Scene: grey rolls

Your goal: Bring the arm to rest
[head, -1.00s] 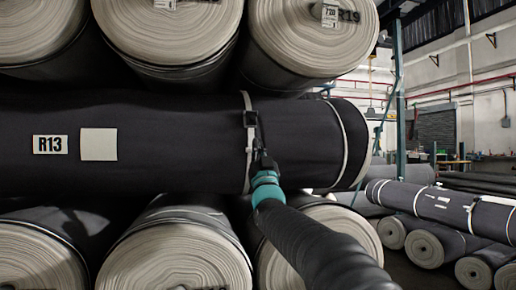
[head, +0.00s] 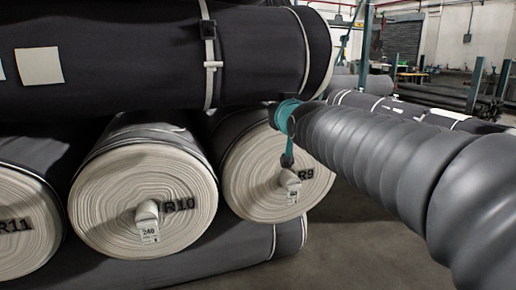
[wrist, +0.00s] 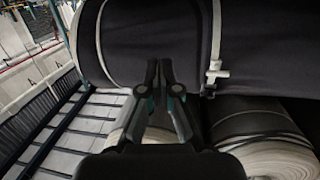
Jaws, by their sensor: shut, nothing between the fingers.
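My arm (head: 385,150) is grey and ribbed and reaches in from the right in the head view. My gripper (head: 287,160) hangs at its teal end, in front of the roll marked R9 (head: 245,180), close above that roll's white tag (head: 291,185). I cannot tell how far it is from the roll face. In the wrist view my gripper (wrist: 160,64) points at a large dark roll (wrist: 255,45), its fingers shut with nothing held. The dark upper roll (head: 120,55) has a pale strap with a buckle (head: 208,30), and my gripper is apart from it.
Rolls R10 (head: 140,195) and R11 (head: 25,220) lie to the left of R9, and another dark roll (head: 215,265) lies below. More rolls (head: 430,110) lie behind my arm at the right. Bare floor (head: 355,230) shows at the lower middle right.

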